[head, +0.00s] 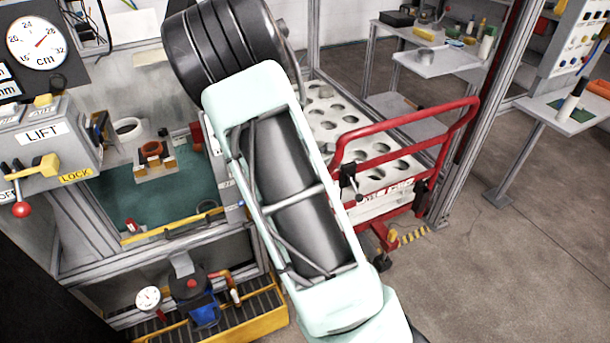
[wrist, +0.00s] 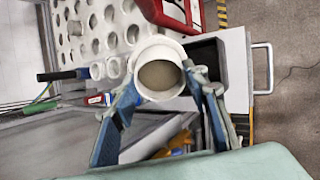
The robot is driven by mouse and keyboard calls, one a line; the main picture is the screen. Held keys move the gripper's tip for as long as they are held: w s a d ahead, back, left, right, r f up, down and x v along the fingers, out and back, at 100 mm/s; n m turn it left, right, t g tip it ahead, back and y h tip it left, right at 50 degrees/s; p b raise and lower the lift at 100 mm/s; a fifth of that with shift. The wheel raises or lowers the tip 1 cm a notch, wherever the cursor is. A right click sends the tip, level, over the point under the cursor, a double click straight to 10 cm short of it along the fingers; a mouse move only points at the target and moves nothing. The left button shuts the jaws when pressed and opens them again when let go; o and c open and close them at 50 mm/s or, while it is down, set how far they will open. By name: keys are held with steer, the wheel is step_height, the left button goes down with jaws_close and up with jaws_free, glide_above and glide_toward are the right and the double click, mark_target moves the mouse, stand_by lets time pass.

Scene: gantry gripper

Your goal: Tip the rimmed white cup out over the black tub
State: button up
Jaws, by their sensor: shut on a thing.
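The rimmed white cup (wrist: 158,48) shows in the wrist view, held between the blue fingers of my gripper (wrist: 159,80). My gripper is shut on it. I look into the cup's round mouth, and its inside is greyish tan; I cannot tell if that is contents or the bottom. The black tub (wrist: 209,58) is partly visible behind and to the right of the cup, beside a pale surface. The cup and a finger hide part of the tub. In the head view my arm hides the gripper, cup and tub.
A white rack with round holes (head: 326,124) stands behind my arm, next to a red railing (head: 405,141). A lift control box (head: 45,135) is at the left. A yellow-edged crate (head: 262,326) with a blue device is at the bottom. Open floor (head: 520,240) lies at the right.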

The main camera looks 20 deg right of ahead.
steer(key=shift+s+a+f+t+h+b, duration=0.15)
steer(key=shift+f+t+h+b, duration=0.5)
steer(key=shift+b, duration=0.7)
steer(key=shift+f+t+b, duration=0.25)
steer(key=shift+f+b, duration=0.15)
steer(key=shift+b, duration=0.4)
steer(key=f+t+h+b, duration=0.1)
steer(key=b, duration=0.3)
steer(key=w+d+f+t+h+b, duration=0.1)
steer(key=b, duration=0.3)
steer(key=shift+w+d+f, duration=0.15)
steer(key=shift+w+d, duration=0.05)
steer(key=shift+w, duration=0.05)
steer(key=f+t+h+b, duration=0.1)
steer(key=b, duration=0.5)
steer(key=w+d+f+t+h+b, duration=0.1)
steer(key=t+b, duration=0.1)
steer(key=b, duration=0.4)
steer(key=shift+w+d+f+n+h, duration=0.15)
steer(key=shift+w+f+n+h, duration=0.05)
steer(key=shift+f+n+h, duration=0.1)
steer(key=t+h+b, duration=0.1)
steer(key=b, duration=0.3)
steer(key=shift+t, duration=0.4)
steer(key=shift+b, duration=0.5)
steer(key=shift+t+h+b, duration=0.65)
steer(key=shift+t+b, duration=0.05)
steer(key=shift+r, duration=0.15)
steer(key=shift+t+h, duration=0.3)
steer(key=shift+t, duration=0.1)
